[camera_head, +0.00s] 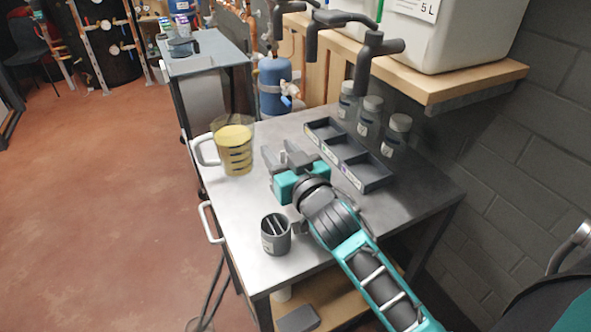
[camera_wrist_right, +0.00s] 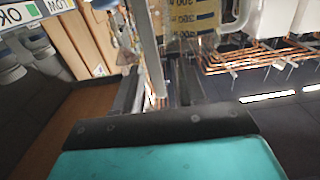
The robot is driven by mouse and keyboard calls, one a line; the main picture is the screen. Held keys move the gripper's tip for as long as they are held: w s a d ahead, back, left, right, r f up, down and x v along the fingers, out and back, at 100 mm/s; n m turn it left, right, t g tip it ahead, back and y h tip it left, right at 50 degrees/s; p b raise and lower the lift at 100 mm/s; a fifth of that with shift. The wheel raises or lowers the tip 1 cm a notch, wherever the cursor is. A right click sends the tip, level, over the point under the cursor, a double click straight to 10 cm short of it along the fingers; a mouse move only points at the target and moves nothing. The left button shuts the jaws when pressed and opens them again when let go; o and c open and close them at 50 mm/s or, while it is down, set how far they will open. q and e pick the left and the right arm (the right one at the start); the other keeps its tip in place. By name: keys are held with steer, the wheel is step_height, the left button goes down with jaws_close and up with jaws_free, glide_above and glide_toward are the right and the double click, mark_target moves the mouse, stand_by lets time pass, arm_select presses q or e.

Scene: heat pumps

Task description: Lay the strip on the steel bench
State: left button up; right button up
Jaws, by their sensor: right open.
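The steel bench (camera_head: 410,208) fills the middle of the head view. My right gripper (camera_head: 288,157) is low over it, open, between the yellow beaker and the tray. In the right wrist view its two dark fingers (camera_wrist_right: 157,95) stand apart. A pale narrow bar (camera_wrist_right: 145,45) shows between or behind them; I cannot tell whether it is the strip. I cannot single out a strip on the bench. A grey cup (camera_head: 275,236) with pale dividers or strips inside stands left of my right wrist. My left gripper is not in view.
A handled beaker of yellow liquid (camera_head: 235,150) stands at the bench's left edge. A dark compartment tray (camera_head: 352,158) lies on the right, with several lidded jars (camera_head: 370,117) behind. A wooden shelf (camera_head: 465,82) with a white container overhangs there. Bare bench lies at the front.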

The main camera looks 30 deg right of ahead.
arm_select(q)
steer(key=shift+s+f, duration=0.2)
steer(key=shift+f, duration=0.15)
arm_select(e)
steer(key=s, duration=1.1)
steer(key=shift+s+a, duration=0.15)
steer(key=shift+a, duration=0.15)
